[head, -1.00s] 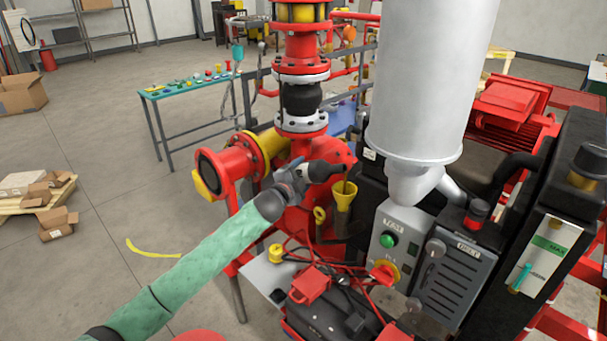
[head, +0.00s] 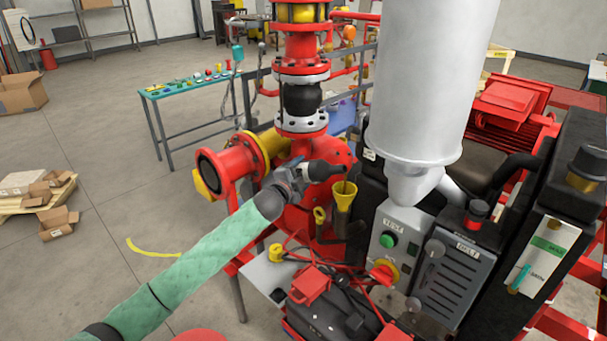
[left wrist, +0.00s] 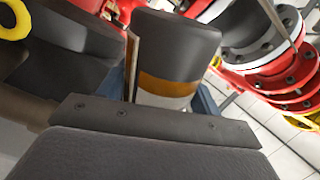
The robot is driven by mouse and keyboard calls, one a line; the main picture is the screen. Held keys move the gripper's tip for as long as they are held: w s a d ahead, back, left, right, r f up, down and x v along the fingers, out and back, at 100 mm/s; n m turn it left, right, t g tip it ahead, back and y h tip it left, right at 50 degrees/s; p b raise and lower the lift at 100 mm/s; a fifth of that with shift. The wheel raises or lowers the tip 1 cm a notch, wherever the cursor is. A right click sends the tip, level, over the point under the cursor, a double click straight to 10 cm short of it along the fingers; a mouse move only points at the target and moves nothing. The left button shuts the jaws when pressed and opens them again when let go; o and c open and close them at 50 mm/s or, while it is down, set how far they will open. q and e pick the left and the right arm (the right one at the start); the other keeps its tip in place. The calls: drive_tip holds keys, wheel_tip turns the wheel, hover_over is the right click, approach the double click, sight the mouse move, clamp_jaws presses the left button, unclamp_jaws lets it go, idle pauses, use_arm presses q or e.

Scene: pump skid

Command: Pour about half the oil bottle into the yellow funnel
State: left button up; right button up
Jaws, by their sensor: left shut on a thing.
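The yellow funnel (head: 344,196) stands upright on the pump skid, with something dark showing inside its mouth. My left gripper (head: 292,174) is shut on the dark oil bottle (head: 320,171), just left of the funnel. The bottle is tilted over, almost level, with its neck pointing right toward the funnel's mouth. Whether oil is flowing cannot be made out. In the left wrist view the bottle (left wrist: 175,55) shows a dark body with an orange and white band between the jaws. A yellow ring-shaped edge (left wrist: 14,20) shows at that view's upper left. My right gripper is not in view.
A red pump flange pipe (head: 222,168) lies left of the gripper. A large white cylinder (head: 425,80) and a grey control box (head: 398,240) stand right of the funnel. A black battery (head: 325,310) with red cables sits below.

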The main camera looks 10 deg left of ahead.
use_arm(q)
drive_tip(key=shift+a+r+m+p, duration=0.1)
drive_tip(key=shift+r+m+p, duration=0.4)
drive_tip(key=shift+r+p, duration=0.05)
idle(1.8)
idle(2.7)
drive_tip(key=shift+r+p, duration=0.25)
drive_tip(key=shift+p, duration=0.3)
idle(0.3)
drive_tip(key=shift+f, duration=0.1)
idle(0.5)
drive_tip(key=shift+f+n+b, duration=0.35)
drive_tip(key=shift+f+n, duration=0.05)
drive_tip(key=shift+f, duration=0.05)
drive_tip(key=shift+f+n, duration=0.3)
drive_tip(key=shift+n, duration=0.5)
drive_tip(key=shift+s+d+f+n+b, duration=0.2)
drive_tip(key=shift+d+f+n+b, duration=0.4)
drive_tip(key=shift+n, duration=0.5)
drive_tip(key=shift+s+d+f+n, duration=0.15)
drive_tip(key=shift+d+f+n, duration=0.2)
drive_tip(key=shift+f+n, duration=0.45)
